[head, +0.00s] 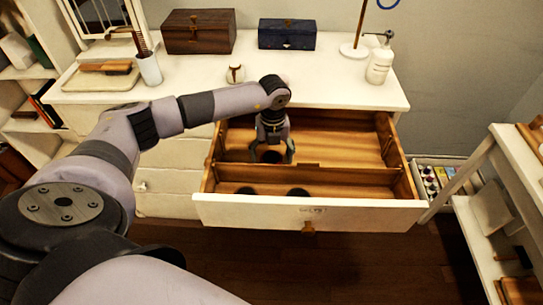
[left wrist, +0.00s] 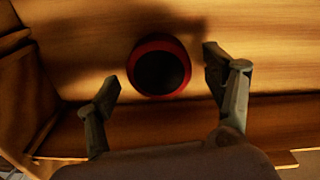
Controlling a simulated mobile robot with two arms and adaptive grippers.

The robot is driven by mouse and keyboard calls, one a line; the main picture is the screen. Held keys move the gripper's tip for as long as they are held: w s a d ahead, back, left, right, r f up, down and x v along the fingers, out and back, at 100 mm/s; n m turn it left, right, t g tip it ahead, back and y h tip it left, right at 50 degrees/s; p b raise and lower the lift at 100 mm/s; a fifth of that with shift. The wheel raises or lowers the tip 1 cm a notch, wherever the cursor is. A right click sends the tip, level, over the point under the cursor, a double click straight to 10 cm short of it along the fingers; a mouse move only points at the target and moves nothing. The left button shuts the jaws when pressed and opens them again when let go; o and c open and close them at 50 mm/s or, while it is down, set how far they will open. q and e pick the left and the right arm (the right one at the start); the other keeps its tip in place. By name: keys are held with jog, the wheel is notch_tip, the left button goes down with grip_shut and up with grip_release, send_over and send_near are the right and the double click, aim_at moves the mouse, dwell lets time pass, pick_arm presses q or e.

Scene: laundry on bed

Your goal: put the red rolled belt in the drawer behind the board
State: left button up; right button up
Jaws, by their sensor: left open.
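The open drawer (head: 335,213) is split by a low wooden board (head: 340,168) into a back and a front compartment. The red rolled belt (left wrist: 183,49), a round coil with a red rim and dark middle, lies on the drawer floor in the back compartment, behind the board. It also shows in the head view (head: 271,157). My left gripper (head: 274,153) reaches down into that compartment, its fingers open on either side of the belt, with gaps between them and it in the left wrist view. My right gripper is not in view.
Two dark round rolls (head: 298,192) (head: 246,190) lie in the front compartment. The back compartment's right part is clear. On the dresser top (head: 330,88) stand a brown box (head: 199,35), a blue box (head: 287,36), a white bottle (head: 379,65) and a cup (head: 149,69).

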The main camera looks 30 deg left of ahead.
aim_at(272, 158)
pick_arm(q)
notch_tip(272, 158, up, 11)
jog(key=shift+b, duration=0.35)
jog(key=shift+r, duration=0.1)
